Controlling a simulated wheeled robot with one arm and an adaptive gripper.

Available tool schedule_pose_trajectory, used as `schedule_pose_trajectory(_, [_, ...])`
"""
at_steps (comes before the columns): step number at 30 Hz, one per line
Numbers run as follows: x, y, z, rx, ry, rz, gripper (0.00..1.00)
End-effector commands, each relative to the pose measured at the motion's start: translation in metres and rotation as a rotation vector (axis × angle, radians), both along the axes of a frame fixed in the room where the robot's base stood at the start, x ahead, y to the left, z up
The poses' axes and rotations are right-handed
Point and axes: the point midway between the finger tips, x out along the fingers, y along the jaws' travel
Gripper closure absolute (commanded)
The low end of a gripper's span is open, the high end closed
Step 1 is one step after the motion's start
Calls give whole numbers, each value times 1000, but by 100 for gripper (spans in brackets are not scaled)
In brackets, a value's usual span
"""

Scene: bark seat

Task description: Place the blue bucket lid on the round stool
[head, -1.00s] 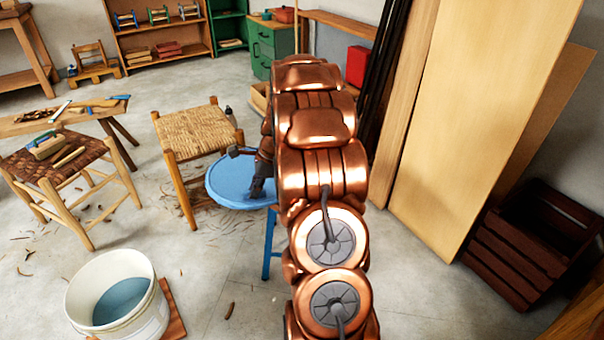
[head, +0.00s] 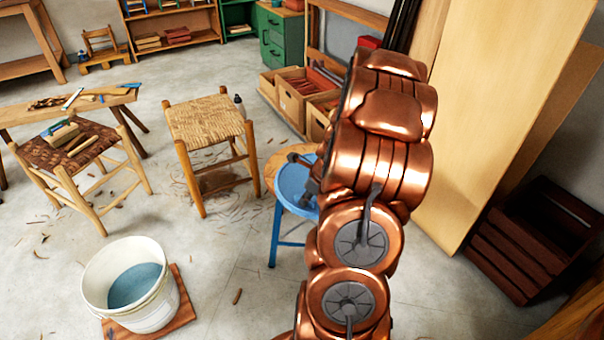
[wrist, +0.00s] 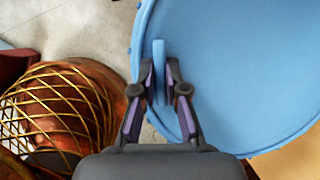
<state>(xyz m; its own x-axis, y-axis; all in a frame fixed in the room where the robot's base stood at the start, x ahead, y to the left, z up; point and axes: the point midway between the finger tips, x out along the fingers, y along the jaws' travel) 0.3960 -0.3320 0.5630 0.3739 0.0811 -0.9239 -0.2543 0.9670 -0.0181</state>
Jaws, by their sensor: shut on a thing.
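The blue bucket lid (head: 289,181) is a flat round disc, partly hidden behind my arm in the head view. My gripper (wrist: 160,78) is shut on a small upright blue piece of the lid, near its edge. The lid fills the upper right of the wrist view (wrist: 245,70). The round stool has a wooden top (head: 283,158) and blue legs (head: 275,235). The lid overlaps the near part of its top in the head view. Whether the lid touches the stool or hangs above it, I cannot tell. Stool wood shows past the lid's edge in the wrist view (wrist: 292,160).
A white bucket (head: 150,315) with blue contents stands on a board at the front left. A woven-seat stool (head: 205,120) stands left of the round stool, and a darker woven stool (head: 95,150) farther left. Tall boards (head: 480,110) and a dark crate (head: 530,240) are at the right.

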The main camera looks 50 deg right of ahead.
Motion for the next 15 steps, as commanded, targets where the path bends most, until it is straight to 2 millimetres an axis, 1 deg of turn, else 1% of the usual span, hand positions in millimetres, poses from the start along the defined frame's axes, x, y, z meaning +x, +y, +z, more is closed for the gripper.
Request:
schedule_pose_trajectory(3, [18, -13, -3, -4, -2, 3, 100])
schedule_pose_trajectory(15, [70, -49, -10, -4, 0, 3, 100])
